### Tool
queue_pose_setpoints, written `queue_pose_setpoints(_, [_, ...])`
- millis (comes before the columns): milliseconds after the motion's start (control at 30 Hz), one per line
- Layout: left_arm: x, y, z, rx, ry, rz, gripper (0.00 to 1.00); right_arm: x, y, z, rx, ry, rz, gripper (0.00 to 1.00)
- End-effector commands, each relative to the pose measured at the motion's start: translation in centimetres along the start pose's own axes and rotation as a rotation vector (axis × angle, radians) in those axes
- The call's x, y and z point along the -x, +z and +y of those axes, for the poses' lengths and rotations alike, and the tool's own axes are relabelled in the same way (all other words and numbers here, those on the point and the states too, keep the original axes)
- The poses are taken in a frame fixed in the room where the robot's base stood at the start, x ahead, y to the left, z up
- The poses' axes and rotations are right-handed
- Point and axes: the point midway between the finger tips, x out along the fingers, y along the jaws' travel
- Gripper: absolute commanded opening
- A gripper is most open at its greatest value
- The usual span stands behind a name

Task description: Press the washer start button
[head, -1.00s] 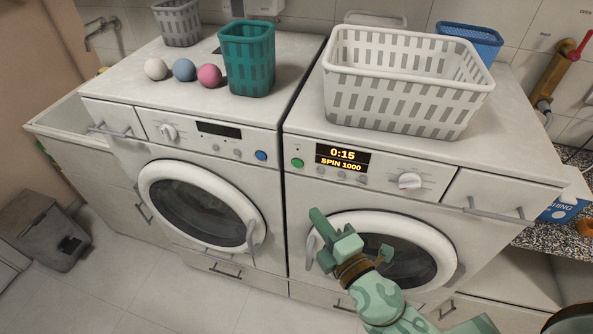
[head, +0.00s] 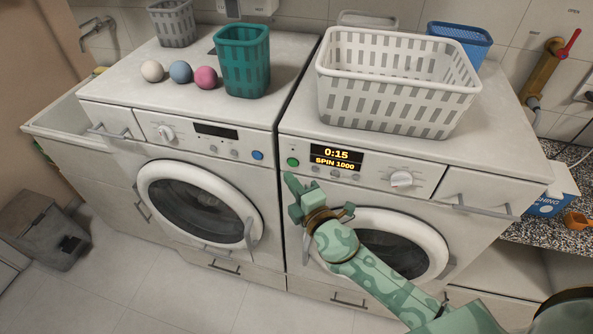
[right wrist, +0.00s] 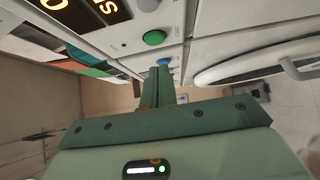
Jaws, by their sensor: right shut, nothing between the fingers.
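The right-hand front-loading machine (head: 466,149) has a lit display (head: 337,157) reading "0:15" and "SPIN 1000". A round green button (head: 293,162) is left of that display. My right gripper (head: 290,178) is shut and empty, its tips just below the green button in the head view, with a small gap in the picture. In the right wrist view the green button (right wrist: 154,38) lies just beyond the shut fingers (right wrist: 160,72); I cannot tell the remaining distance. The left-hand machine has a dark display (head: 215,130) and a blue button (head: 257,155). My left gripper is not in view.
A white basket (head: 400,97) and a blue basket (head: 462,42) stand on the right machine. A teal basket (head: 243,65), a grey basket (head: 173,22) and three balls (head: 180,72) are on the left one. A round dial (head: 401,179) sits right of the lit display.

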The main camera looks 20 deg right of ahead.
Motion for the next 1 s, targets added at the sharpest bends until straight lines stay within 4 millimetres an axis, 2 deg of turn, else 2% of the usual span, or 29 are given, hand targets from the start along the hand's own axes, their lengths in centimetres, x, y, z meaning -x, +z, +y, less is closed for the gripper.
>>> queue_pose_setpoints(200, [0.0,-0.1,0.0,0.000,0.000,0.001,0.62,-1.7,1.9,-0.1,0.002,-0.001,-0.001,0.00])
queue_pose_setpoints(633, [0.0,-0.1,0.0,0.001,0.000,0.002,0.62,-2.0,2.2,-0.1,0.001,-0.001,-0.001,0.00])
queue_pose_setpoints(800, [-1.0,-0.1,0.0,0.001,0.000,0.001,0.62,-3.1,3.3,-0.3,0.001,-0.001,-0.003,0.00])
queue_pose_setpoints(1000, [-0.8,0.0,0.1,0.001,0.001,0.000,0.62,-3.3,3.7,0.1,0.004,0.002,-0.006,0.00])
